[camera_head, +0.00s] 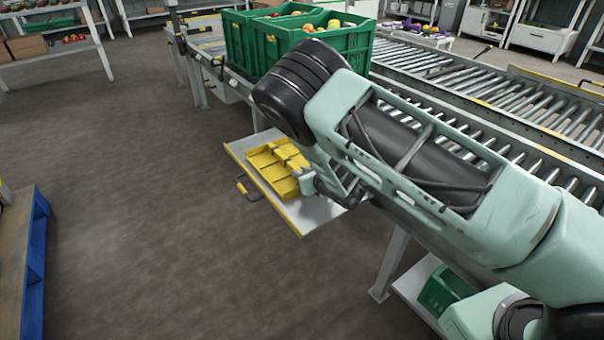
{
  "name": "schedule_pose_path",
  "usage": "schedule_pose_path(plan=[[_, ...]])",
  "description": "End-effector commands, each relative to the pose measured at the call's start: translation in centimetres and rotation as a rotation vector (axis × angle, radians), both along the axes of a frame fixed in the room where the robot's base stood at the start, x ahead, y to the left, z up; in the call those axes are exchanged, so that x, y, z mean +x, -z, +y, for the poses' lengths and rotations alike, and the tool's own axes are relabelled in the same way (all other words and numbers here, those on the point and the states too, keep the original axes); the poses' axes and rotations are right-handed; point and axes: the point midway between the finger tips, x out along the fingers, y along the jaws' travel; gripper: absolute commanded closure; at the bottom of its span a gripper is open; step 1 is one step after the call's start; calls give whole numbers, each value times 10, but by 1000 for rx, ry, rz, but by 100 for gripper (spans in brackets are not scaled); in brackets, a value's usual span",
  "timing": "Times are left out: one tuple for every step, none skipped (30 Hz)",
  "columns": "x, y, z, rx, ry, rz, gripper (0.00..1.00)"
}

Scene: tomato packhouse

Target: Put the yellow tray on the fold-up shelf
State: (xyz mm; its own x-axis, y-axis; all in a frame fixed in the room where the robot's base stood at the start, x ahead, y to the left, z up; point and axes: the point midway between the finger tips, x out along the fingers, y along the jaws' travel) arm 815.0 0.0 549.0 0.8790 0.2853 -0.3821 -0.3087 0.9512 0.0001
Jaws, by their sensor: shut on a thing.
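The yellow tray (268,172) has several compartments and is at the picture's middle, over the fold-up shelf (316,212). The shelf is a pale board with a yellow front edge, folded out level from the side of the roller conveyor. My gripper (302,172) is shut on the tray's right side. My arm comes in from the lower right and hides the tray's far right part and the back of the shelf. I cannot tell whether the tray's underside touches the shelf.
Green crates (350,42) with tomatoes stand on the roller conveyor (480,100) behind my arm. A blue-edged pallet (36,250) lies at the left. The floor between is clear.

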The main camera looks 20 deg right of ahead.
Motion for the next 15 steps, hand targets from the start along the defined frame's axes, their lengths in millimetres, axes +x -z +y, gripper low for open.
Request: schedule_pose_path(plan=[[0,2,0,0,0,0,100],[0,3,0,-1,0,1,100],[0,4,0,-1,-1,1,100],[0,3,0,0,-1,0,74],[0,3,0,0,0,0,66],[0,3,0,0,0,1,60],[0,3,0,0,0,1,60],[0,3,0,0,0,1,60],[0,3,0,0,0,1,60],[0,3,0,0,0,1,60],[0,3,0,0,0,1,60],[0,3,0,0,0,1,60],[0,2,0,0,0,1,60],[0,2,0,0,0,1,60],[0,0,0,0,0,0,60]])
